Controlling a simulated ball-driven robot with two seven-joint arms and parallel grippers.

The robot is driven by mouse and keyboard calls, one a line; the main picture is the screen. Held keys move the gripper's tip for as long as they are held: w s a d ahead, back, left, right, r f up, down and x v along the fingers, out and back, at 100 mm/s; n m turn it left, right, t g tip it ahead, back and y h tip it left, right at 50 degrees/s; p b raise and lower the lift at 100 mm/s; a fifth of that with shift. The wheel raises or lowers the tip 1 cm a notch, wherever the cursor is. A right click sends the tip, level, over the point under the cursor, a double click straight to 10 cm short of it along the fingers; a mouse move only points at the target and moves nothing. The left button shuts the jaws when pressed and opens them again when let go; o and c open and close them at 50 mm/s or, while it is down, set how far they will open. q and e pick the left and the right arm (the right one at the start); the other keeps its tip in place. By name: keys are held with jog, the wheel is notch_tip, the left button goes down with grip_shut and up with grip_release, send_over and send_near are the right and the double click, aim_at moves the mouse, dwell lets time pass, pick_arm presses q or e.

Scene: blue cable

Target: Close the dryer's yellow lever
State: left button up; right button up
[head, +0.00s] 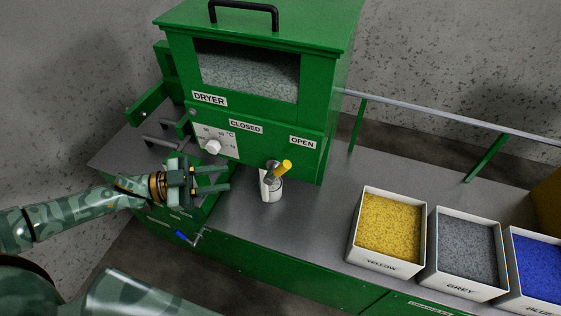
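The green dryer (262,110) stands on the counter, with a window of grey granules and the labels DRYER, CLOSED and OPEN on its front. The lever points up and to the right, toward the OPEN label's side. My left gripper (226,178) is open and empty, to the left of the lever. Its two fingers point right toward the lever, with a gap between them and the white cylinder. My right gripper is not in view.
A white dial (213,146) is on the dryer's front, above my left gripper. White bins of yellow (353,240), grey (426,268) and blue (508,290) granules stand on the right. A metal rail (440,116) runs behind them. The grey counter (318,215) between cylinder and bins is clear.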

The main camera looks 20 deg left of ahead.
aim_at(277, 169)
pick_arm(q)
jog(key=p+x, duration=0.1)
jog(key=x, duration=1.4)
jog(key=shift+w, duration=0.3)
jog(key=shift+f, duration=0.1)
grip_shut()
